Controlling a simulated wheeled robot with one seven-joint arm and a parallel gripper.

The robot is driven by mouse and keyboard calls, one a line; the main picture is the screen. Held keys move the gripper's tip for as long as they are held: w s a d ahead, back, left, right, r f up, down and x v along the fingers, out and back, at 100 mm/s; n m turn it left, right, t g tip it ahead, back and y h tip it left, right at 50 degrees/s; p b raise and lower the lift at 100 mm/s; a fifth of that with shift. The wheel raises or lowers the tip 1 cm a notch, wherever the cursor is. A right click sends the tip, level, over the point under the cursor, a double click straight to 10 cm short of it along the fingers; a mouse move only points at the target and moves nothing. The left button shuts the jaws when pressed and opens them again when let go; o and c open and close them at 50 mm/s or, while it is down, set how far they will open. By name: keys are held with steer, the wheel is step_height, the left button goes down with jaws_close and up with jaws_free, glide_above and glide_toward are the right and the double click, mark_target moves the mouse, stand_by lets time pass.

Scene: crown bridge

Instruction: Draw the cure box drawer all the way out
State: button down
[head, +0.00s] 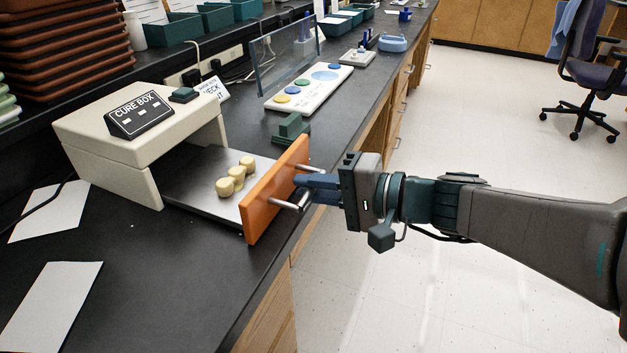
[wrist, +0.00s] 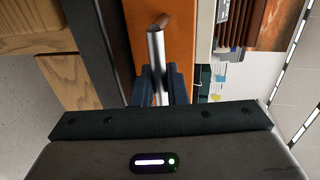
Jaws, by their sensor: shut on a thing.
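The cure box (head: 142,138) is a cream housing with a black "CURE BOX" label, on the dark bench at the left of the head view. Its drawer stands well out of the housing, with a grey tray (head: 190,186) and an orange front panel (head: 274,190). Several tan crown-like pieces (head: 236,178) sit on the tray. My gripper (head: 304,188) is at the drawer front, its blue fingers shut on the metal bar handle (head: 289,203). In the wrist view the handle (wrist: 157,62) runs between the fingers, against the orange panel (wrist: 183,40). The tray's rear end is hidden by the housing.
A green block (head: 291,128) stands on the bench just behind the drawer. A white pad with coloured discs (head: 309,89) and a clear upright panel (head: 285,55) are farther back. White papers (head: 52,305) lie at front left. The floor (head: 455,260) beyond the bench edge is open.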

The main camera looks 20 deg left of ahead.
steer(key=shift+d, duration=0.2)
steer(key=c, duration=1.6)
jaws_free()
steer(key=shift+o, duration=0.2)
steer(key=d+r+p, duration=0.2)
steer(key=d+p, duration=0.1)
steer(key=d, duration=1)
steer(key=shift+w+d+r, duration=0.25)
steer(key=shift+r, duration=0.1)
steer(key=s+d+r+t+h+p, duration=0.3)
steer(key=d+r+h+p, duration=1.2)
steer(key=p, duration=1.6)
steer(key=d+r, duration=0.3)
steer(key=d, duration=0.2)
steer(key=shift+s+r+m+h, duration=0.2)
steer(key=shift+m+h, duration=0.1)
steer(key=shift+h, duration=0.1)
